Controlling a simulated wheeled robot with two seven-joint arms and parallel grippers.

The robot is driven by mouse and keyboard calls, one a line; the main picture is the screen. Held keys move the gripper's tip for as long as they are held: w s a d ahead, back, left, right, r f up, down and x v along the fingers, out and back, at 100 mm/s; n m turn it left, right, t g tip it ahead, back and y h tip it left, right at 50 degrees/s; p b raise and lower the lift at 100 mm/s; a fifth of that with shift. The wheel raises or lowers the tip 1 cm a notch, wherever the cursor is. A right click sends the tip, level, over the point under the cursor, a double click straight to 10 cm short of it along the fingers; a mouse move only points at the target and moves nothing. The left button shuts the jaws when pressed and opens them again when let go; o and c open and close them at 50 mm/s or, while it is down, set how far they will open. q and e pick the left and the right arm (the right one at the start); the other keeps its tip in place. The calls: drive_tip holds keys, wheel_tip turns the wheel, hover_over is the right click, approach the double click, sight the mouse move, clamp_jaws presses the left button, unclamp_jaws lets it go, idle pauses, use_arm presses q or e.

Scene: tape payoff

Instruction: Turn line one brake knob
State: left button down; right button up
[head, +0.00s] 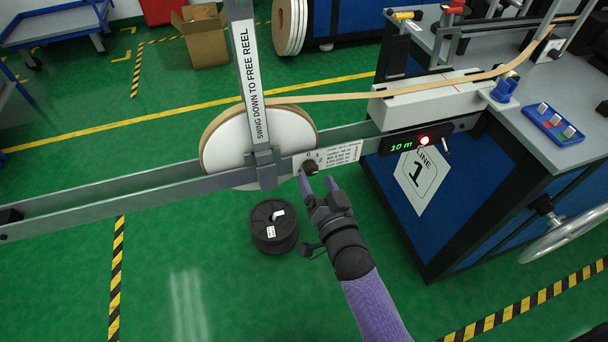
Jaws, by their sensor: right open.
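The brake knob (309,167) is a small dark round knob on a white scale plate (332,158) with printed numbers, fixed to the grey rail. My right gripper (317,184) is at the knob, coming from below right. Its two purple fingers are apart, with the tips at the knob's lower edge. I cannot tell whether they touch it. My left gripper is not in view.
A white tape reel (228,152) sits on the rail behind an upright arm (248,80) labelled "swing down to free reel". A display (403,143) reads 10 m beside a lit red lamp (424,140). A black spool (272,227) stands on the green floor below.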

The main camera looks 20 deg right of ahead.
sight(313, 173)
drive_tip(key=shift+w+b, duration=0.35)
drive_tip(key=shift+w, duration=1.2)
drive_tip(key=shift+a, duration=0.1)
clamp_jaws()
